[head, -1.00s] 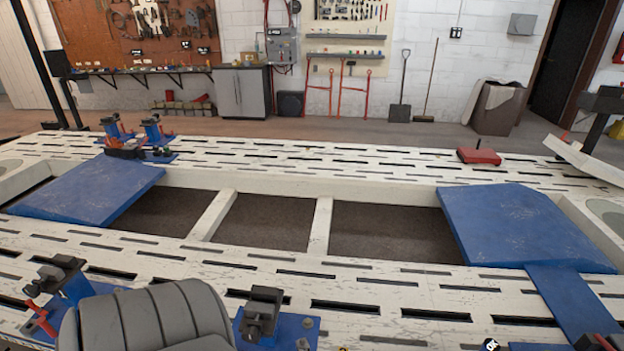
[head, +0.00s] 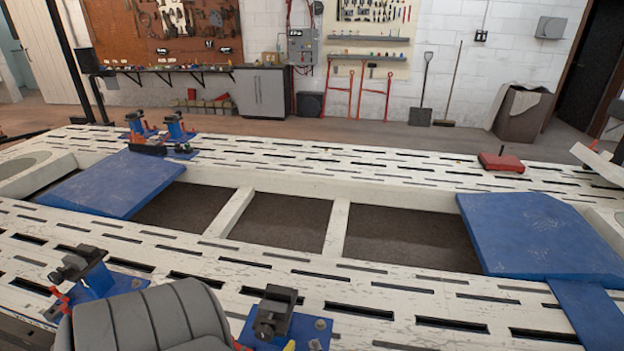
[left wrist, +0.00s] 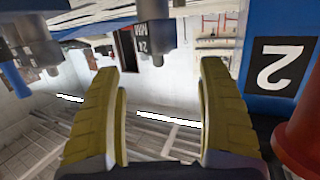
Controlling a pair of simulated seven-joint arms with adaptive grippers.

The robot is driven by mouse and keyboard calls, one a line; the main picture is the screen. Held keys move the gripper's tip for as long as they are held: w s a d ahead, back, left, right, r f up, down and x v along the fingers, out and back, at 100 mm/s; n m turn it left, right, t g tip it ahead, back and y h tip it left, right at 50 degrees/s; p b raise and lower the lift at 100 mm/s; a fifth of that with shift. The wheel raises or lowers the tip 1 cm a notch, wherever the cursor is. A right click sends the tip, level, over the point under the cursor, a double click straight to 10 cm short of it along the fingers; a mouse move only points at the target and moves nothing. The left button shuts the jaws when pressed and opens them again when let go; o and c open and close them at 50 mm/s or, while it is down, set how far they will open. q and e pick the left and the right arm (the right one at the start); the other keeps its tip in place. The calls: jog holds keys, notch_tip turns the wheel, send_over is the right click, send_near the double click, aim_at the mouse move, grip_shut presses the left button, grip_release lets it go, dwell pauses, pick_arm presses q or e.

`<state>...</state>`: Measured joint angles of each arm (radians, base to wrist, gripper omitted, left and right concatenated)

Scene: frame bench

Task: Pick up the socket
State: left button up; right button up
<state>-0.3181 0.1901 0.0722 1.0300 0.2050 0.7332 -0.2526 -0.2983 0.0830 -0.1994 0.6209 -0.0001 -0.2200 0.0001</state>
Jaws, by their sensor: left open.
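In the left wrist view, which looks upside down, my left gripper (left wrist: 158,66) is open, with two olive-yellow fingers wide apart and nothing between them. A grey metal cylinder (left wrist: 155,38) with a dark marked band hangs from the top of that picture, just beyond the fingertips. It may be the socket; I cannot tell for sure. Other grey cylinders (left wrist: 40,45) show at the upper left. In the head view no socket can be made out, and neither gripper shows clearly. My right gripper is not in view.
In the wrist view, a blue block (left wrist: 265,20) with a black number label and a red rounded thing (left wrist: 300,135) stand close on the right.

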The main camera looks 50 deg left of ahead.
aim_at(313, 345)
pick_arm(q)
jog(key=shift+x, duration=3.15)
jog(key=shift+f, duration=0.1)
jog(key=shift+c, duration=0.3)
grip_shut()
